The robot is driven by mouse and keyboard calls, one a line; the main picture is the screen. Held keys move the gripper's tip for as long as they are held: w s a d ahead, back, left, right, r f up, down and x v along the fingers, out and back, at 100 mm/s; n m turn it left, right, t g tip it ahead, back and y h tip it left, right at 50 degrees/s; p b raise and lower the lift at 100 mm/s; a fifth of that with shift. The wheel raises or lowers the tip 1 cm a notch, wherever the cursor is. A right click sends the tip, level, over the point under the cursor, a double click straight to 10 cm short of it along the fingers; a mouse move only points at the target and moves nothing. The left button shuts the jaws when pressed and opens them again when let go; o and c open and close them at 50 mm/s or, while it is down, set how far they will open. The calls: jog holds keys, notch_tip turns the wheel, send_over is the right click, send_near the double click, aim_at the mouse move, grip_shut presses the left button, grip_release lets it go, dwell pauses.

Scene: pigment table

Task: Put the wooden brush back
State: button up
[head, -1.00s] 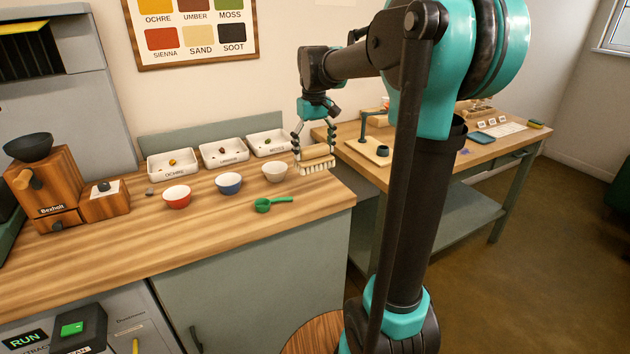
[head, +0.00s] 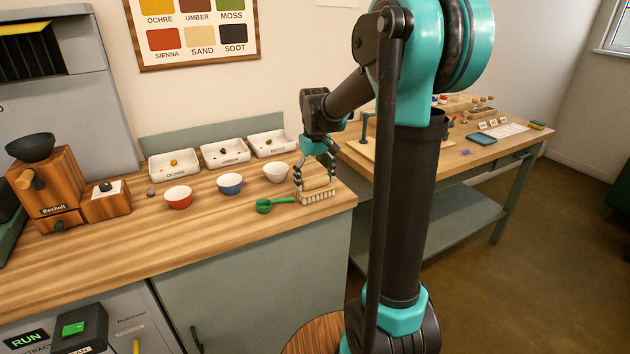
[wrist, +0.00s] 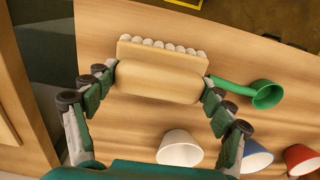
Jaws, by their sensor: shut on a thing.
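The wooden brush (head: 318,192) has a pale wooden body and a row of light bristle tufts. My gripper (head: 317,184) is shut on its body near the right end of the wooden counter. In the wrist view the brush (wrist: 158,80) lies between my two fingers (wrist: 160,84), one at each end. In the head view its bristles face down, at or just above the counter; I cannot tell whether they touch. The green scoop (head: 270,205) is close beside the brush on its left.
White (head: 276,173), blue (head: 230,184) and red (head: 178,198) bowls stand left of the brush. Three labelled white trays (head: 271,143) line the back of the counter (head: 200,255). A second table (head: 465,152) stands to the right. The counter's front middle is clear.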

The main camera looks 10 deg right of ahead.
aim_at(315, 177)
jog(key=shift+f, duration=0.1)
jog(key=o, duration=1.1)
jog(key=shift+o, duration=0.2)
notch_tip(315, 177, up, 12)
jog(key=s+d+f+m+t, duration=0.1)
jog(key=s+d+f+t, duration=0.1)
jog(key=s+f, duration=0.9)
jog(key=s+d+f+m+t, duration=0.2)
jog(key=s+f, duration=0.9)
jog(key=f, duration=0.1)
jog(key=shift+m, duration=0.3)
